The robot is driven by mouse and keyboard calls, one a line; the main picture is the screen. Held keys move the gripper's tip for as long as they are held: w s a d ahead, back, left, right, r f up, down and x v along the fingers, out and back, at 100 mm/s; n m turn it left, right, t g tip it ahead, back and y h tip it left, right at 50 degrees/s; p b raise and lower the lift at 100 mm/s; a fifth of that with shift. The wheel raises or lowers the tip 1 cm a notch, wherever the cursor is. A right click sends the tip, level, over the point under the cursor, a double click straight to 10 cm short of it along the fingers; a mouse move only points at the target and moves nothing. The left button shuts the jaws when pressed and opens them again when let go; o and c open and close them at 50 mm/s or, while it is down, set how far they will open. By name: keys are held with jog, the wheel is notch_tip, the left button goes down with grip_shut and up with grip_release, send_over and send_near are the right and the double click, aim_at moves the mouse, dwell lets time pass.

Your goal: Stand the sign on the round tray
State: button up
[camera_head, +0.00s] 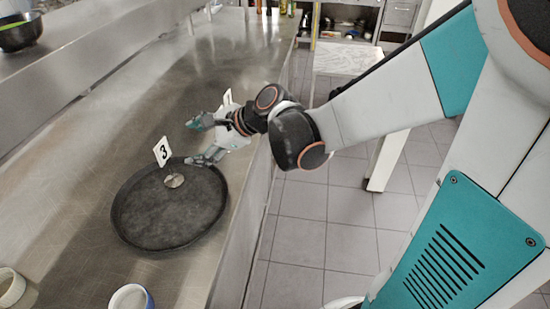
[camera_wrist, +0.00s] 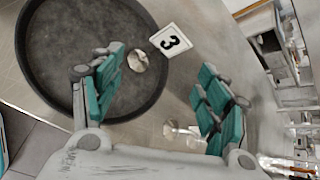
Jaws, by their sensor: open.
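The sign, a white card with a black 3 (camera_head: 162,151) on a round metal base (camera_head: 174,181), stands upright on the round tray (camera_head: 150,232). Its base is inside the tray near the far rim. In the wrist view the card (camera_wrist: 171,41) and the base (camera_wrist: 138,60) show ahead of the fingers, at the edge of the dark tray (camera_wrist: 60,45). My gripper (camera_head: 197,142) is open and empty, to the right of the card and apart from it, with its lower finger near the tray's far right rim. The wrist view shows the gap between the fingers (camera_wrist: 160,92).
A blue and white cup (camera_head: 131,298) and a pale bowl (camera_head: 10,287) stand at the near counter edge. A dark bowl (camera_head: 20,34) sits on the left ledge. A white thing (camera_head: 228,97) is partly hidden behind my gripper. The steel counter (camera_head: 130,110) left of the gripper is clear.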

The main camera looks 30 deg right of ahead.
jog(key=s+d+r+n+h, duration=0.1)
jog(key=s+d+n+h, duration=0.3)
jog(key=s+n, duration=0.5)
jog(key=s+d+r+n+h, duration=0.1)
jog(key=s+d+n+h, duration=0.3)
jog(key=s+n, duration=0.6)
jog(key=shift+s+d+n+g, duration=0.25)
jog(key=shift+d+n+g, duration=0.2)
jog(key=shift+d, duration=0.4)
jog(key=shift+a, duration=0.1)
